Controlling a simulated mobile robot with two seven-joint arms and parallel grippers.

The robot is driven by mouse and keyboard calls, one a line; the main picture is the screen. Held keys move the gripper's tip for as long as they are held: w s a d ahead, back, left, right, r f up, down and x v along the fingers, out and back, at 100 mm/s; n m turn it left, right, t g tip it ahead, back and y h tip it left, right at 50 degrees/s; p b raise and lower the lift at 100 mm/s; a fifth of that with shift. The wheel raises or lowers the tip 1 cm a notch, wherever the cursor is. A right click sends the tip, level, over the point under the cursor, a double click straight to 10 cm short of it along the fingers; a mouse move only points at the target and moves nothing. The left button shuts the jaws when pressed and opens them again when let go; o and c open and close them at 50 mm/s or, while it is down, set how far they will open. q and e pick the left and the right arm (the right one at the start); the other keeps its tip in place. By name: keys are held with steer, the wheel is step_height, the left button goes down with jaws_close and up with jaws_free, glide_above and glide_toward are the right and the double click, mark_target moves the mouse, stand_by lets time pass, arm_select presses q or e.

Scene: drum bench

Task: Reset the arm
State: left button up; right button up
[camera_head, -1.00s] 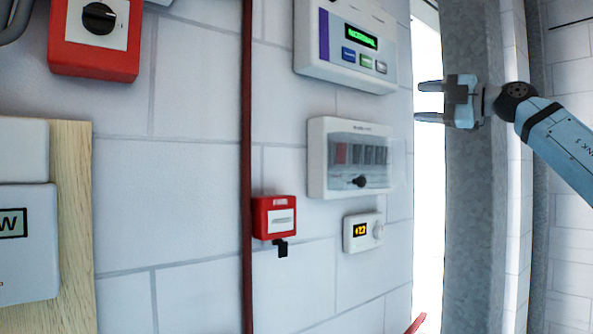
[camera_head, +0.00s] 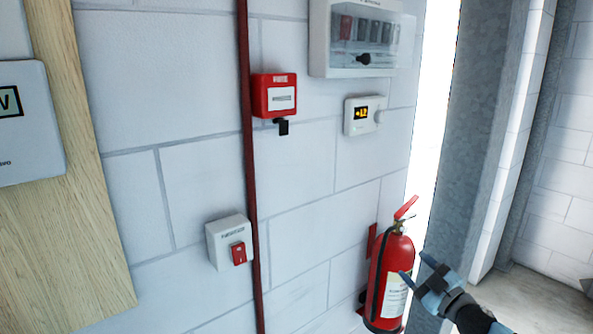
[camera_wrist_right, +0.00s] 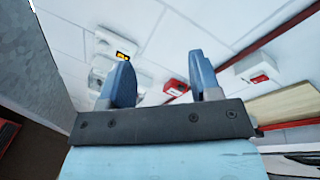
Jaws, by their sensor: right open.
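My right gripper (camera_head: 416,274) is at the lower right of the head view, in front of the red fire extinguisher (camera_head: 394,262) or just to its right. Its two fingers are apart with nothing between them. In the right wrist view, the open fingers of this gripper (camera_wrist_right: 160,85) point up toward the wall, clear of any object. I cannot tell from the head view how far the gripper is from the extinguisher. My left gripper does not show in either view.
The white block wall carries a red call point (camera_head: 275,96), a thermostat (camera_head: 364,115), a breaker box (camera_head: 362,40) and a switch box with a red rocker (camera_head: 230,243). A red pipe (camera_head: 250,170) runs down it. A grey column (camera_head: 475,130) stands at right.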

steer(key=s+d+f+m+g+h, duration=0.3)
steer(key=s+f+m+h, duration=0.15)
steer(key=s+f, duration=1.25)
steer(key=s+d+f+g+h, duration=0.1)
steer(key=s+f+g, duration=0.2)
steer(key=s+f, duration=0.5)
steer(key=s+f+g+h, duration=0.2)
steer(key=s+f, duration=0.2)
steer(key=s, duration=0.9)
steer(key=w+a+m+t, duration=0.15)
steer(key=a+m, duration=0.45)
steer(key=a, duration=0.6)
step_height(320, 180, up, 13)
steer(key=p, duration=1.3)
steer(key=shift+y, duration=0.35)
